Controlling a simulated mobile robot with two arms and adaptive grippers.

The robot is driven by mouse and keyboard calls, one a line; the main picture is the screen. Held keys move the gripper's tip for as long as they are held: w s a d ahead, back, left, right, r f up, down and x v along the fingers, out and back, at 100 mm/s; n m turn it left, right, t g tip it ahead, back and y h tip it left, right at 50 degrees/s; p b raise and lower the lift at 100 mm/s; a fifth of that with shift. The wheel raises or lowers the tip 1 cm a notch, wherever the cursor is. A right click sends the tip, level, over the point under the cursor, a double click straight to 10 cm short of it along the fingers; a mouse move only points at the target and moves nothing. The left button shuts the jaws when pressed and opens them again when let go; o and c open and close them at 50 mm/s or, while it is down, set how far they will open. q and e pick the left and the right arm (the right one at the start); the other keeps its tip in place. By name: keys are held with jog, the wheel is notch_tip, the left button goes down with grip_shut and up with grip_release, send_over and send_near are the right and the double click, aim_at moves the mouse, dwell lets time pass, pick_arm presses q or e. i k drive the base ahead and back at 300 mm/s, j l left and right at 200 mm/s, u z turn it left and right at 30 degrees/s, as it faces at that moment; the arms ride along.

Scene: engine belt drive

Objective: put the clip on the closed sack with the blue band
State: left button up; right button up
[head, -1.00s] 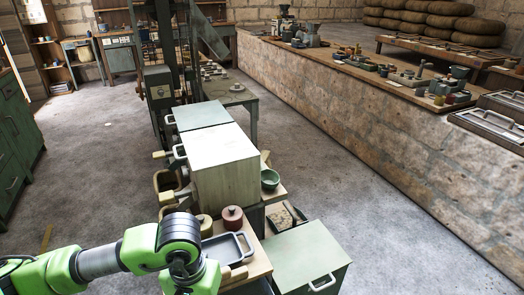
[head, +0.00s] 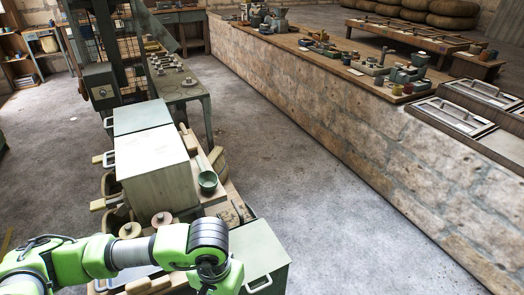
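No sack, clip or blue band can be made out in the head view. A green and grey arm of mine (head: 120,258) comes in from the lower left and bends down at the bottom middle. Its gripper is below the picture edge and hidden. My other arm and gripper are not in view.
A pale box (head: 155,165) stands on a cluttered bench near my arm, with a green bowl (head: 207,181) beside it. A green cabinet (head: 262,255) with a handle is at the bottom. A long stone counter (head: 340,110) runs along the right. The concrete floor between (head: 300,190) is clear.

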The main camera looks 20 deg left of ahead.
aim_at(213, 155)
jog(key=i+l+z, duration=0.65)
jog(key=i+l, duration=0.15)
jog(key=i+l+z, duration=0.2)
jog(key=i+z, duration=0.15)
jog(key=i, duration=0.25)
jog(key=i+j+u, duration=0.15)
jog(key=i+u, duration=1)
jog(key=i+l+u, duration=0.25)
jog(key=u, duration=0.15)
jog(key=i+j+u, duration=0.2)
jog(key=i+u, duration=0.6)
jog(key=u, duration=0.2)
jog(key=i+u, duration=0.45)
jog(key=i+l+u, duration=0.3)
jog(key=u, duration=0.2)
jog(key=i+j+u, duration=0.1)
jog(key=i+u, duration=0.15)
jog(key=i, duration=0.2)
jog(key=i+u, duration=0.25)
jog(key=i, duration=0.15)
